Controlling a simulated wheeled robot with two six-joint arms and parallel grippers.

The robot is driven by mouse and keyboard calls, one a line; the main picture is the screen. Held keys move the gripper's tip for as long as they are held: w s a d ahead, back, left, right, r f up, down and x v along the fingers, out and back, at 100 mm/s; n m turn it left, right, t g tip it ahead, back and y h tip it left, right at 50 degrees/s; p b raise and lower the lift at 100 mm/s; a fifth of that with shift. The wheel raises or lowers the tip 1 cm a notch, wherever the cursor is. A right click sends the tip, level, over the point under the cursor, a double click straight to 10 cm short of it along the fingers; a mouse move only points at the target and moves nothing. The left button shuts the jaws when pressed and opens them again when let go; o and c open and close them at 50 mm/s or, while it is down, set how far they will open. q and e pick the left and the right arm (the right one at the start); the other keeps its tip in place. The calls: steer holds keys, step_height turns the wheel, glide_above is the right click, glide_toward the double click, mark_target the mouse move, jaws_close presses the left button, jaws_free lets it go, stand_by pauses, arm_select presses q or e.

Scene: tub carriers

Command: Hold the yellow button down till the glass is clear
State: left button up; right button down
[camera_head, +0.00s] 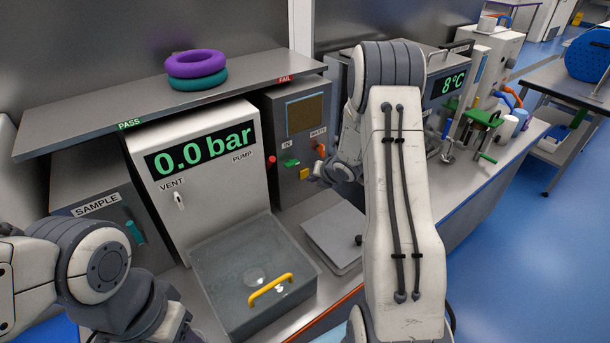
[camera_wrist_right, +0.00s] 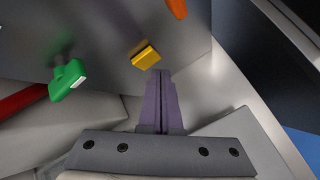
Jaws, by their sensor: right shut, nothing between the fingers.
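The yellow button (camera_head: 304,173) is on the front of a dark cabinet (camera_head: 268,110), below a brownish, murky-looking glass window (camera_head: 304,113). In the right wrist view the yellow button (camera_wrist_right: 146,56) lies just past the fingertips. My right gripper (camera_head: 316,177) is shut and empty, its tips beside the button; in the wrist view its purple-grey fingers (camera_wrist_right: 158,80) point toward it. I cannot tell whether they touch. My left arm shows at the lower left, but its fingers are out of view.
A green handle (camera_wrist_right: 69,78) marked IN and an orange one (camera_wrist_right: 177,8) marked WASTE flank the button. A red knob (camera_head: 272,161) is left of them. The 0.0 bar machine (camera_head: 215,185) and a clear-lidded tub with a yellow handle (camera_head: 270,288) stand left.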

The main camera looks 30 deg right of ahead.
steer(key=shift+w, duration=0.35)
steer(key=shift+w+a, duration=0.1)
steer(key=shift+w, duration=0.35)
stand_by(2.0)
steer(key=shift+s, duration=0.1)
steer(key=shift+s+b, duration=0.6)
steer(key=shift+s, duration=0.15)
steer(key=shift+s, duration=0.1)
